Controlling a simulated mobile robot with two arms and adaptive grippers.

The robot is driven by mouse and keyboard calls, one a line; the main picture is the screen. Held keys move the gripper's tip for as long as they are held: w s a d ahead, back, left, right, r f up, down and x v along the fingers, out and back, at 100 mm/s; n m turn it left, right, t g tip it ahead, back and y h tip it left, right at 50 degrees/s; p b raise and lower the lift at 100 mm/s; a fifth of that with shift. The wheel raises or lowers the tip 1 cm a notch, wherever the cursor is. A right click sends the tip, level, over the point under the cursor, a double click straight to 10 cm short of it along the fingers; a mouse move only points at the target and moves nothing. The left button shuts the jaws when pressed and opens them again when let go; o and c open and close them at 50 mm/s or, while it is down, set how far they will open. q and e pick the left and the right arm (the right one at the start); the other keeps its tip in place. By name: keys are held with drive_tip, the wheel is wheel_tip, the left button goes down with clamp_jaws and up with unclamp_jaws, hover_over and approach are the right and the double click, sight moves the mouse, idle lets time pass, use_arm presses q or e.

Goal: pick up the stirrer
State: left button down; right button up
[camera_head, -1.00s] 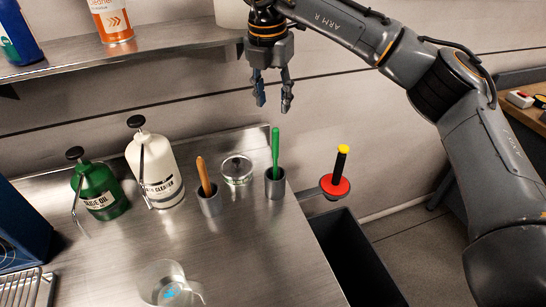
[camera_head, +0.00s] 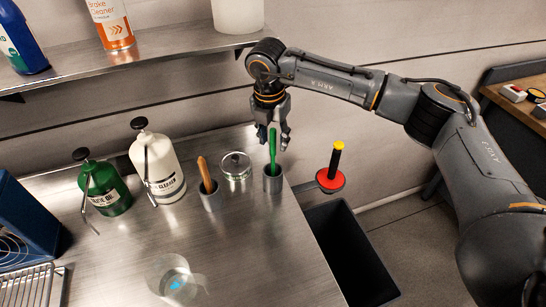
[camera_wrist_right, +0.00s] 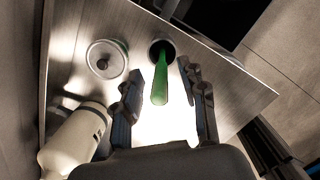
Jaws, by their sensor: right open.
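The green stirrer (camera_head: 273,150) stands upright in a small grey cup (camera_head: 273,184) near the right end of the steel counter. My right gripper (camera_head: 273,138) points down over it, open, with a finger on either side of the stirrer's top. In the right wrist view the green stirrer (camera_wrist_right: 160,85) shows between the two open fingers, nearer the left one, with clear space to the right one. I cannot tell whether a finger touches it. The stirrer's lower end is hidden in the cup. My left gripper is not in view.
A second cup with a brown-handled tool (camera_head: 207,174) and a lidded glass jar (camera_head: 236,168) stand left of the green stirrer. White (camera_head: 158,168) and green (camera_head: 104,188) bottles stand further left. A clear beaker (camera_head: 172,278) is in front. A red disc with a black handle (camera_head: 331,181) is to the right.

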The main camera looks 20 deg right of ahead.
clamp_jaws()
drive_tip(key=shift+r, duration=0.15)
